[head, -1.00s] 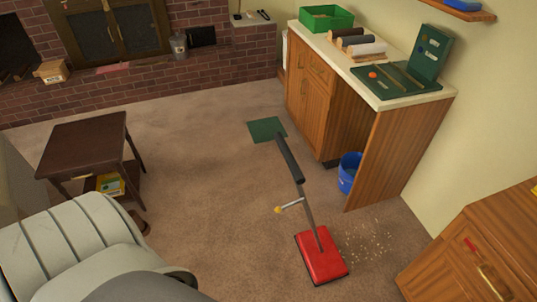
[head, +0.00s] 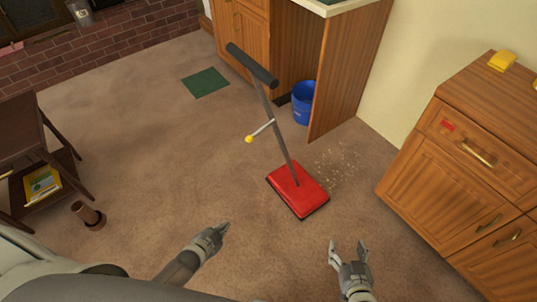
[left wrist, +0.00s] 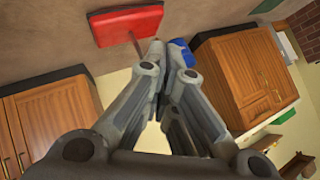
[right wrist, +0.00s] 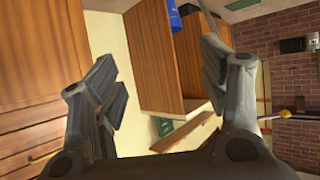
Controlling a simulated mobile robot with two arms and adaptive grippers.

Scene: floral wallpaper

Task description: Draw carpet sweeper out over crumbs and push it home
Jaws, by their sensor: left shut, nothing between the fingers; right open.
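The carpet sweeper has a red head (head: 299,190) flat on the carpet and a grey pole (head: 281,145) leaning up and left to a dark crossbar grip (head: 252,65). A side lever with a yellow knob (head: 249,139) sticks out from the pole. Pale crumbs (head: 340,165) lie on the carpet just right of the head. My left gripper (head: 226,226) is shut and empty, in front and to the left of the sweeper. My right gripper (head: 348,245) is open and empty, in front and to the right. The red head also shows in the left wrist view (left wrist: 126,22).
A green mat (head: 205,82) lies beyond the sweeper. A blue bucket (head: 303,103) stands under the counter beside a wooden panel (head: 346,75). A wooden cabinet (head: 440,190) stands at right, a dark side table (head: 30,150) at left. Carpet between is open.

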